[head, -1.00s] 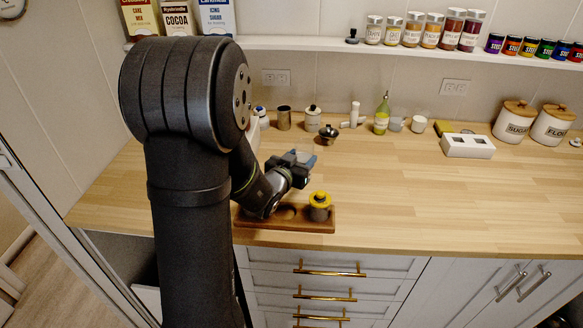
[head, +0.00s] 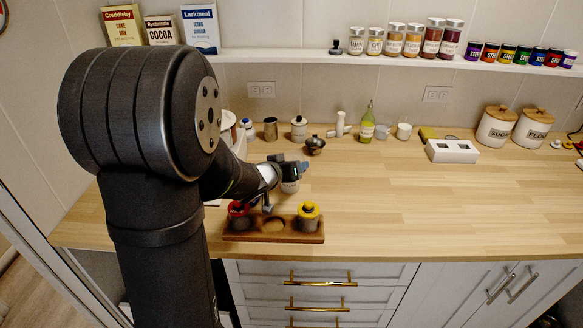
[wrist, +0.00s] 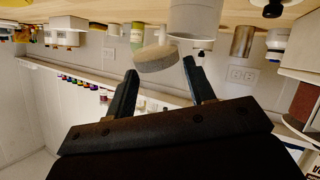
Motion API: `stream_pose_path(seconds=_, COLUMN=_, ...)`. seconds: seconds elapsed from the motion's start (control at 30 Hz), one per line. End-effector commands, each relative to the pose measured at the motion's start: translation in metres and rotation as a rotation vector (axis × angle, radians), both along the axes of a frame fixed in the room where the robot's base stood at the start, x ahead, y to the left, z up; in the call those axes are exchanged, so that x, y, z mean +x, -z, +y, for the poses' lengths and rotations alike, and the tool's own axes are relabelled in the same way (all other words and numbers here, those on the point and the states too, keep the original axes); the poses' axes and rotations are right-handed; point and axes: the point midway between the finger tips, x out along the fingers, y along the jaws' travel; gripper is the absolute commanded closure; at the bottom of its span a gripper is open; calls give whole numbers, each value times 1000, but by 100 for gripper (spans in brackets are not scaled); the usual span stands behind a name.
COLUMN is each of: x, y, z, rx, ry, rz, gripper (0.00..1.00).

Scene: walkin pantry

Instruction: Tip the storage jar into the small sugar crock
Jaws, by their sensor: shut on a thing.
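My gripper (head: 297,167) is shut on the storage jar and holds it above the counter. In the wrist view my two fingers (wrist: 158,72) stand either side of the jar's pale beige disc of contents (wrist: 155,57); its clear walls hardly show. In the wrist view the crock (wrist: 195,18) is close beyond the fingertips, in an upside-down picture. I cannot tell the jar's exact tilt.
A wooden rack (head: 275,237) near the front edge has an empty middle recess between a red-topped jar (head: 238,210) and a yellow-topped jar (head: 308,215). A dark bowl (head: 315,145), a white lidded pot (head: 299,130) and a green bottle (head: 367,123) stand behind.

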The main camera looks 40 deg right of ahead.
Motion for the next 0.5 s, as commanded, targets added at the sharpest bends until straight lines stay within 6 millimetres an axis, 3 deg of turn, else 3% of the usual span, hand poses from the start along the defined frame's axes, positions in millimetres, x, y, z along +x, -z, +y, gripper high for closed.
stream_pose_path(seconds=0.5, x=-1, y=-4, z=0, rx=60, ry=2, rz=227, gripper=78)
